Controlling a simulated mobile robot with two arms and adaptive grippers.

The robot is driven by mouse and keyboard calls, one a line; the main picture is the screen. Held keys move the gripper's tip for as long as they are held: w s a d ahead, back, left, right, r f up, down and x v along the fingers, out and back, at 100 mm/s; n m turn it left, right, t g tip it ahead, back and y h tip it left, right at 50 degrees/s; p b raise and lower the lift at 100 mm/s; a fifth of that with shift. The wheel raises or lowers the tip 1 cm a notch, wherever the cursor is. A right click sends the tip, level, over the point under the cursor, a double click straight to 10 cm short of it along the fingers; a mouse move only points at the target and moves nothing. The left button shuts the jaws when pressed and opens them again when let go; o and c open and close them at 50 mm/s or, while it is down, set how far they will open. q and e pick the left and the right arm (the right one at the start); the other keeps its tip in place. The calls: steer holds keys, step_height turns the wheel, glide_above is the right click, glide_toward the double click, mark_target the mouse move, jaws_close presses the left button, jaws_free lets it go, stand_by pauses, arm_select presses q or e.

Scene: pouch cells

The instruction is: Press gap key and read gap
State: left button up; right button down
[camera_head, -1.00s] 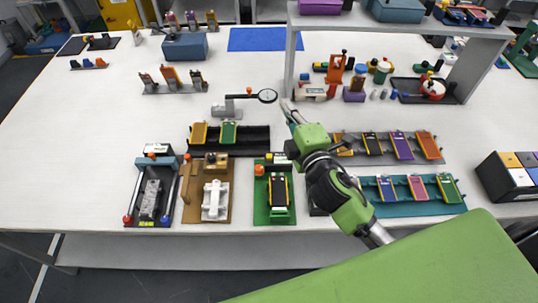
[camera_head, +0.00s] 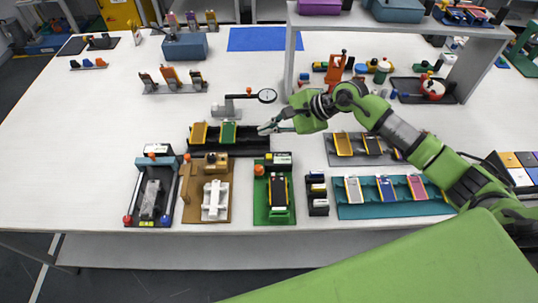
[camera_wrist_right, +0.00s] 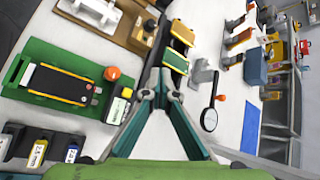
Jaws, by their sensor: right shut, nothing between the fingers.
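A green fixture (camera_head: 259,213) stands at the front of the table. It holds a black cell with yellow edges (camera_head: 278,190), an orange round key (camera_head: 259,170) and a small display block (camera_head: 278,158). In the right wrist view the key (camera_wrist_right: 112,73) and display (camera_wrist_right: 118,110) lie left of my fingers; I cannot read the display. My right gripper (camera_head: 264,128) is shut and empty, behind the fixture and apart from it, near the right end of a black rack (camera_head: 246,139). The fingers also show in the wrist view (camera_wrist_right: 161,80). My left gripper is not in view.
A tan fixture (camera_head: 224,190) and a grey-blue fixture (camera_head: 157,160) stand left of the green one. A small labelled block stack (camera_head: 317,193) and a teal rack of cells (camera_head: 350,212) are to the right.

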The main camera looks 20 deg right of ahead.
mark_target(271, 156)
steer(key=shift+d+f, duration=0.25)
steer(key=shift+d, duration=0.35)
steer(key=shift+f, duration=0.15)
step_height(271, 156, down, 8)
steer(key=b, duration=0.4)
steer(key=shift+b, duration=0.3)
steer(key=shift+f, duration=0.3)
steer(key=shift+b, duration=0.3)
stand_by(0.4)
steer(key=shift+f+b, duration=0.35)
steer(key=shift+b, duration=0.25)
